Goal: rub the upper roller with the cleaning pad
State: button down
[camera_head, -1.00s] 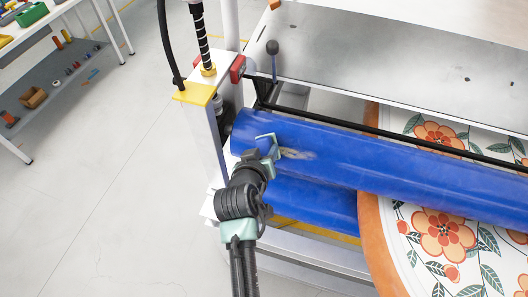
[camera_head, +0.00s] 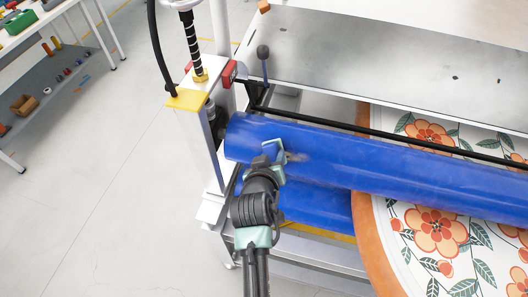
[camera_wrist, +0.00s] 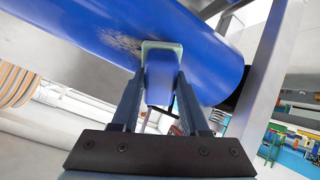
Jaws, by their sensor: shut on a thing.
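The upper roller (camera_head: 400,168) is a long blue cylinder running from the left machine post to the right edge. A pale brownish smudge (camera_head: 297,157) lies near its left end; it also shows in the wrist view (camera_wrist: 118,40). My gripper (camera_head: 270,157) is shut on the cleaning pad (camera_head: 278,146), a small block with a pale green rim. In the wrist view the pad (camera_wrist: 161,52) sits between my fingertips (camera_wrist: 160,88), against or very close to the roller beside the smudge. The pad's face is hidden.
A lower blue roller (camera_head: 315,208) lies beneath. A flower-patterned board with an orange rim (camera_head: 372,245) passes between the rollers. A post with a yellow cap (camera_head: 187,99) stands left, and a black bar (camera_head: 440,147) runs behind the upper roller.

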jog(key=shift+s+d+f+p, duration=0.1)
jog(key=shift+s+d+p, duration=0.2)
jog(key=shift+d, duration=0.8)
jog(key=shift+s+d+f+p, duration=0.1)
jog(key=shift+s+d+p, duration=0.25)
jog(key=shift+d, duration=0.7)
jog(key=shift+s+d+p, duration=0.3)
jog(key=shift+d, duration=0.8)
jog(key=shift+s+d+r+p, duration=0.1)
jog(key=shift+s+d+p, duration=0.2)
jog(key=shift+d, duration=0.5)
jog(key=shift+s+d+p, duration=0.2)
jog(key=shift+s+d, duration=0.1)
jog(key=shift+d, duration=0.5)
jog(key=shift+w+a+b, duration=0.3)
jog(key=shift+w+a, duration=0.25)
jog(key=shift+a, duration=0.95)
jog(key=shift+w+a+b, duration=0.35)
jog(key=shift+w+a, duration=0.15)
jog(key=shift+a, duration=1)
jog(key=shift+w+a+b, duration=0.3)
jog(key=shift+w+a, duration=0.25)
jog(key=shift+a, duration=0.95)
jog(key=shift+w+a, duration=0.1)
jog(key=shift+a, duration=0.3)
jog(key=a+b, duration=0.1)
jog(key=w+a, duration=0.1)
jog(key=a, duration=0.1)
jog(key=shift+b, duration=0.35)
